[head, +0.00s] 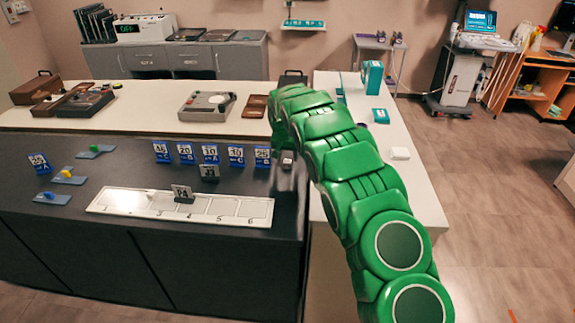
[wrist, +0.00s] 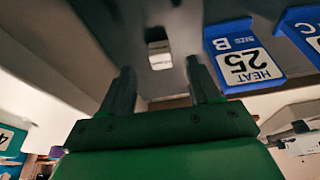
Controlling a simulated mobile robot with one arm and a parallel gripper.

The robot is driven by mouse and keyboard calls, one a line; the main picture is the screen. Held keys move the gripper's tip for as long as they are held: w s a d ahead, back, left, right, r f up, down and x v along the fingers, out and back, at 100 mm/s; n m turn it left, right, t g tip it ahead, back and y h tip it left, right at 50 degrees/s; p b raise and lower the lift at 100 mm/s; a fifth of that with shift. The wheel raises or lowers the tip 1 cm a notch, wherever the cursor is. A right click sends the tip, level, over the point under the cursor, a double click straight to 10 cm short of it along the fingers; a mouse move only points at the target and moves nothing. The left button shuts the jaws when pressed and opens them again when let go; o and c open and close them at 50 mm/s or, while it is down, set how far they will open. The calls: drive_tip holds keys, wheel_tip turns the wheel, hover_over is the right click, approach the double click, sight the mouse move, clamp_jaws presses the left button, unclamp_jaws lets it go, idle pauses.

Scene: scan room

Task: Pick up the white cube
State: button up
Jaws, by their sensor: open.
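A small white cube (wrist: 159,52) shows in the wrist view on a dark grey surface, beyond my fingertips and roughly in line with the gap between them. Its near side looks grey in shadow. In the head view a small pale block (head: 287,158) at the right end of the dark counter appears to be the same cube. My gripper (wrist: 159,72) is open, with its two dark fingers spread and nothing between them. In the head view my green arm reaches over the counter, and its fingers are not clear there.
A blue "HEAT 25" stand (wrist: 243,55) is close to my right finger in the wrist view. Several blue number stands (head: 209,154) line the dark counter (head: 110,180). A white numbered tray (head: 120,201) lies in front.

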sight(287, 162)
drive_tip(key=shift+w+d+f, duration=0.1)
drive_tip(key=shift+w+f, duration=0.25)
drive_tip(key=shift+f, duration=0.25)
drive_tip(key=shift+w+f, duration=0.35)
drive_tip(key=shift+f, duration=0.2)
drive_tip(key=shift+x, duration=1.25)
drive_tip(key=c, duration=1.1)
drive_tip(key=shift+r, duration=0.1)
